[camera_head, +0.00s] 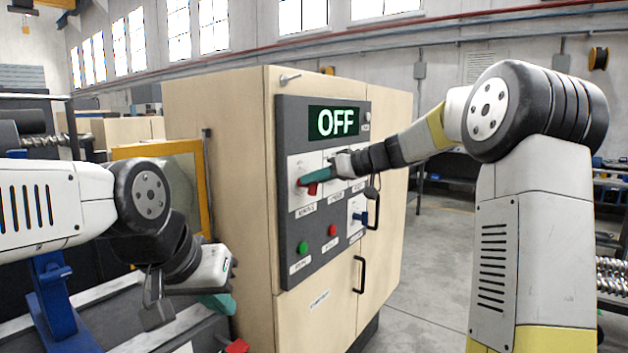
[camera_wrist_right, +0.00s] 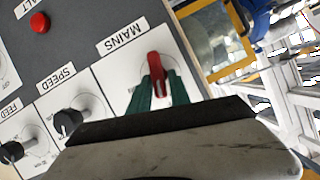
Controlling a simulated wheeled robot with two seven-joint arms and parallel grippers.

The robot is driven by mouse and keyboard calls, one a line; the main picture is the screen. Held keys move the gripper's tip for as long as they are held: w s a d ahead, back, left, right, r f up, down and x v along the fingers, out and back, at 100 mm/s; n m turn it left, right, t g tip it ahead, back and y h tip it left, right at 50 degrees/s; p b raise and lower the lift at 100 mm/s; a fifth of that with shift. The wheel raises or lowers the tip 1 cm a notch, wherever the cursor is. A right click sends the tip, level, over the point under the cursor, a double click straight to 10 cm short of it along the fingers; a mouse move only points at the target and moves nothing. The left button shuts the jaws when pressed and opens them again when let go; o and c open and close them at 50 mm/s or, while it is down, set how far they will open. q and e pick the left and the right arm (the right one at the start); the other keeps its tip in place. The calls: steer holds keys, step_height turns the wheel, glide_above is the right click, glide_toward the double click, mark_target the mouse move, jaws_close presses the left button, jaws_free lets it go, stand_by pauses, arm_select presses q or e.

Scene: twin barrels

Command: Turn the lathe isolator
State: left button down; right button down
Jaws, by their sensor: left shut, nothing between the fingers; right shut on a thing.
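The lathe isolator is a red lever handle (camera_head: 312,189) on a white plate on the cabinet's dark grey control panel (camera_head: 317,237). In the right wrist view the red handle (camera_wrist_right: 157,65) stands by a label reading MAINS. My right gripper (camera_head: 305,182) has its teal fingers shut on this handle, one on each side in the wrist view (camera_wrist_right: 157,90). Its fingers hide part of the handle. A display (camera_head: 334,122) above reads OFF in green. My left gripper (camera_head: 224,303) is shut and empty, low in front of the cabinet's left side, away from the panel.
SPEED knob (camera_wrist_right: 68,121) and FEED knob (camera_wrist_right: 12,151) sit beside the handle. Black door handles (camera_head: 360,273) protrude. A yellow-framed guard (camera_head: 205,190) stands left of the cabinet.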

steer(key=m, duration=0.1)
steer(key=m+g+y, duration=0.1)
steer(key=shift+w+d+f+m, duration=0.2)
steer(key=shift+m, duration=0.1)
steer(key=m+y, duration=0.1)
steer(key=m, duration=0.1)
steer(key=m+g+y, duration=0.1)
steer(key=m, duration=0.1)
steer(key=f+m+y, duration=0.1)
steer(key=m, duration=0.1)
steer(key=shift+w+d+g+y, duration=0.2)
steer(key=shift+w+g+y, duration=0.1)
steer(key=shift+g, duration=0.1)
steer(key=shift+f+m+y, duration=0.1)
steer(key=shift+m+y, duration=0.4)
steer(key=shift+m, duration=1)
steer(key=c, duration=1.4)
jaws_free()
